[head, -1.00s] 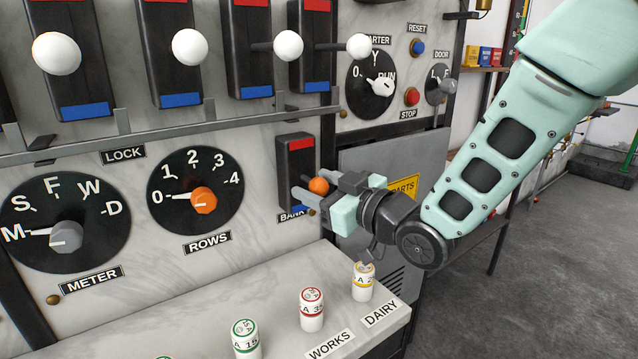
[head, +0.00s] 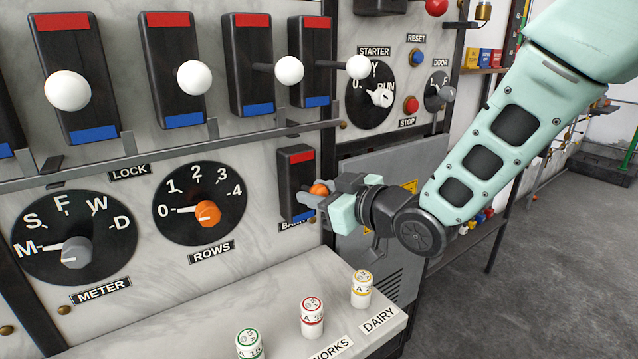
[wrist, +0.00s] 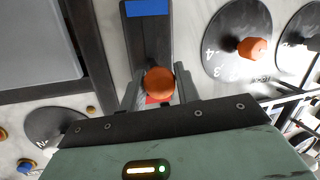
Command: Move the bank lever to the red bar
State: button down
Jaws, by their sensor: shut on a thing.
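The bank lever has an orange ball knob (head: 319,188) in front of a dark upright housing (head: 295,183). The housing has a red bar (head: 302,156) at its top and a blue bar (head: 304,216) at its bottom. In the head view the knob is below the red bar's height. My gripper (head: 312,197) is shut on the lever at the knob, and its fingers partly hide it. The wrist view is upside down: the knob (wrist: 160,82) sits between the fingers, the blue bar (wrist: 147,8) is at the top, and the red bar (wrist: 154,100) is partly hidden behind the knob.
A rail (head: 180,143) runs above the bank lever, below a row of white-knobbed levers. The rows dial (head: 185,180) is to the left. A ledge with several labelled cylinders (head: 312,317) lies below. A grey panel (head: 400,165) is behind my gripper.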

aim_at(299, 184)
jog(key=r+g+h+p, duration=0.1)
jog(key=p, duration=0.2)
jog(key=r+g+p, duration=0.1)
jog(key=p, duration=0.2)
jog(key=shift+w+a+r+h, duration=0.2)
jog(key=shift+r+h, duration=0.1)
jog(key=shift+h, duration=0.1)
jog(key=p, duration=0.2)
jog(key=g+h+p, duration=0.1)
jog(key=p, duration=0.1)
jog(key=shift+w+a+r+m, duration=0.1)
jog(key=shift+w+r+m, duration=0.15)
jog(key=shift+m, duration=0.15)
jog(key=shift+g, duration=0.4)
jog(key=shift+f+p, duration=0.1)
jog(key=shift+p, duration=0.45)
jog(key=c, duration=1.1)
grip_release()
jog(key=shift+o, duration=0.2)
